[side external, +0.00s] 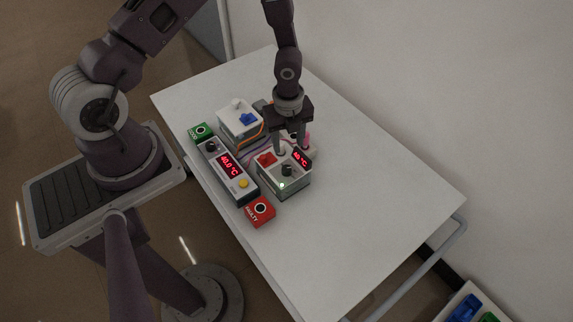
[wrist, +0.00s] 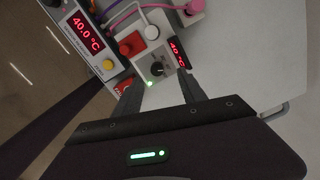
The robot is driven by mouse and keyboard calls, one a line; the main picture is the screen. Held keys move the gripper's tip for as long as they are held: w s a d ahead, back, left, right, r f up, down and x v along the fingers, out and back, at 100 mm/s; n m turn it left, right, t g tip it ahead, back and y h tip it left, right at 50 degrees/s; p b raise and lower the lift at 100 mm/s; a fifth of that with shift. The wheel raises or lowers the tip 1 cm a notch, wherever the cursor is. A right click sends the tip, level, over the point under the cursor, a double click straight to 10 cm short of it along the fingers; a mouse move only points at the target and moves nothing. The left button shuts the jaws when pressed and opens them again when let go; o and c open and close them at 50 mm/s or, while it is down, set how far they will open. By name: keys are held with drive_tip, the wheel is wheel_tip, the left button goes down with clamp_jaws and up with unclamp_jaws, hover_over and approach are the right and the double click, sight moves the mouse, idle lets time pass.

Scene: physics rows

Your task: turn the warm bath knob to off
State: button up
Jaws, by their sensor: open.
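A white box (side external: 272,183) with a small red display (side external: 301,157), a dark round knob (side external: 287,170), a red part (side external: 265,159) and a lit green light stands near the middle of the table. I cannot read a name on it; its display seems to show 40 °C. My gripper (side external: 292,150) points down above this box, open and empty. In the wrist view the dark knob (wrist: 157,69) lies between and just beyond the two spread fingertips (wrist: 155,82), apart from them. The knob's setting is too small to read.
A long controller (side external: 230,166) with display 40.0 °C and yellow button sits left of the box. Green (side external: 200,131) and red FAULTY (side external: 260,210) blocks flank it. A white box with a blue part (side external: 240,120) and cables are behind. The table's right side (side external: 385,200) is clear.

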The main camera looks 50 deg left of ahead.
sight(287, 168)
drive_tip(key=shift+m, duration=0.4)
drive_tip(key=f, duration=0.6)
drive_tip(key=s+f, duration=0.1)
drive_tip(key=f, duration=0.2)
drive_tip(key=shift+d+f, duration=0.3)
clamp_jaws()
